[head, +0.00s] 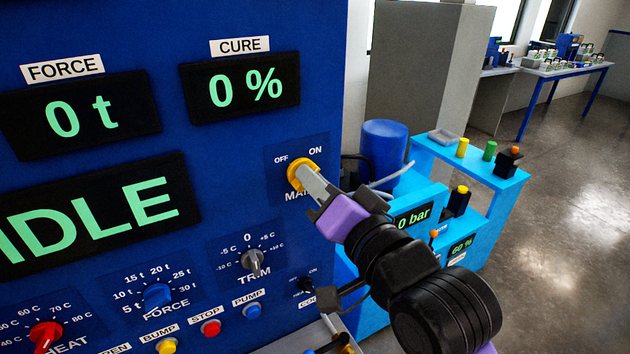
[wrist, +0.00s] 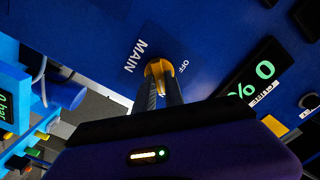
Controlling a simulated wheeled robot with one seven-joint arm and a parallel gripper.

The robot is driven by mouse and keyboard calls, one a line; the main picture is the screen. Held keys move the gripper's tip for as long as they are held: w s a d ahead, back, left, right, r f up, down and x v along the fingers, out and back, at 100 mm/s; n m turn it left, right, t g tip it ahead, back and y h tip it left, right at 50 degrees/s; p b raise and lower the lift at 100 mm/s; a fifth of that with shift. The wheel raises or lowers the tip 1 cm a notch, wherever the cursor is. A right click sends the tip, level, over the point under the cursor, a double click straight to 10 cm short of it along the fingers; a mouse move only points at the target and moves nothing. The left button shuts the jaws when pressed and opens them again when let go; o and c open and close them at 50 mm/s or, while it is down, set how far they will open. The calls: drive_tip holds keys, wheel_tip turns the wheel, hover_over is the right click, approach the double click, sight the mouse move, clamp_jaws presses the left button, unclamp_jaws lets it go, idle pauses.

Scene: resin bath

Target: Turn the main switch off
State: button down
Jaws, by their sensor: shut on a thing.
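The main switch (head: 295,176) is a yellow rotary knob on the blue panel, with OFF and ON printed above it and a partly hidden MAIN label below. It also shows in the wrist view (wrist: 158,69), where its yellow handle sits between the two fingers. My gripper (head: 312,184) is shut on the handle, reaching in from the lower right. In the wrist view the fingers of my gripper (wrist: 160,88) lie along both sides of the handle. The fingers hide part of the knob, and I cannot tell for sure which mark it points to.
The panel carries displays reading 0 t, 0 % (head: 240,88) and IDLE (head: 95,215). Below are the trim knob (head: 254,260), the blue force knob (head: 157,296), the red heat knob (head: 45,335) and several push buttons. A light-blue bench (head: 470,165) stands to the right.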

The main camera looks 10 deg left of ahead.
drive_tip(key=shift+s+a+n+b, duration=0.15)
drive_tip(key=shift+n+b, duration=1.85)
drive_tip(key=shift+n, duration=2.4)
drive_tip(key=shift+s+a+n+b, duration=0.1)
drive_tip(key=shift+n+b, duration=1.85)
drive_tip(key=shift+n, duration=2.45)
drive_tip(key=c, duration=1.4)
unclamp_jaws()
drive_tip(key=shift+c, duration=0.2)
